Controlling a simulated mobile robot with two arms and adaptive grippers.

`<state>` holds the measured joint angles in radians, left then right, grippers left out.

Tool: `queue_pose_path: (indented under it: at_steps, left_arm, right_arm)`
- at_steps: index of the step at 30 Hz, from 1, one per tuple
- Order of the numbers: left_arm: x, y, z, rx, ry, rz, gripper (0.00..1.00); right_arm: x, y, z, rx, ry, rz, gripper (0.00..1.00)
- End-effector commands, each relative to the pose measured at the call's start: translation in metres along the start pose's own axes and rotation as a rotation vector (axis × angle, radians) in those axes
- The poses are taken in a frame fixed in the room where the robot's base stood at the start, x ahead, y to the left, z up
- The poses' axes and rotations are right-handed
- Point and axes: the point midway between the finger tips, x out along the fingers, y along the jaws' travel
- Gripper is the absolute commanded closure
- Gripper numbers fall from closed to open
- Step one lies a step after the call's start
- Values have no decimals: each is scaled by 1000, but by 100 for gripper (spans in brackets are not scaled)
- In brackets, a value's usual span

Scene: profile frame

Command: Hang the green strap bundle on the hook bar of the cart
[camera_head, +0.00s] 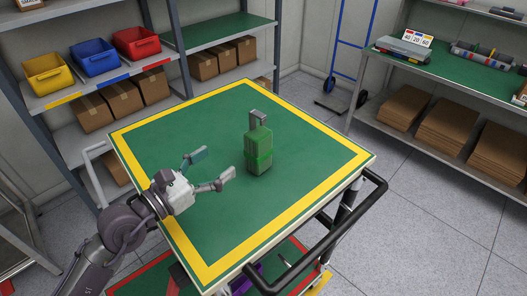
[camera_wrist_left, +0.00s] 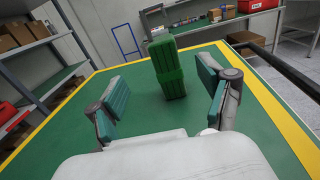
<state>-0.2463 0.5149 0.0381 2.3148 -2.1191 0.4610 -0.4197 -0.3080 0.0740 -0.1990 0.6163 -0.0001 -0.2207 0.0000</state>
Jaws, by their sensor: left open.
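The green strap bundle (camera_head: 258,152) stands upright on the green top of the cart (camera_head: 190,262), with a grey loop at its upper end. It also shows in the left wrist view (camera_wrist_left: 167,70). My left gripper (camera_head: 214,168) is open and empty just left of the bundle, its fingers pointing toward it. In the left wrist view the bundle is beyond and between the two open fingers (camera_wrist_left: 160,105), not touching them. A black bar (camera_head: 335,232) runs along the cart's right side; I cannot tell whether it is the hook bar. My right gripper is not in view.
Yellow (camera_head: 45,75), blue (camera_head: 93,58) and red (camera_head: 136,42) bins stand on the left shelf above cardboard boxes (camera_head: 122,98). A blue hand truck (camera_head: 350,60) stands behind. A shelf with flat cartons (camera_head: 450,122) is at right. The rest of the cart top is clear.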

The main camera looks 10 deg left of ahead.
Motion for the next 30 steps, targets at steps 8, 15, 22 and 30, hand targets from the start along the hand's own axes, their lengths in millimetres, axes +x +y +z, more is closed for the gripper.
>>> queue_pose_path:
  at_steps: [8,15,22,30]
  left_arm:
    - [51,0,6,-2,-3,-1,21]
    - [80,0,3,-1,-1,0,21]
    - [104,-3,10,-1,-1,-1,21]
    - [134,-4,6,-1,-2,0,21]
  right_arm:
    - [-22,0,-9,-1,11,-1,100]
    - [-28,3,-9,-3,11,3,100]
    - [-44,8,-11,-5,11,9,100]
    - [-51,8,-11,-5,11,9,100]
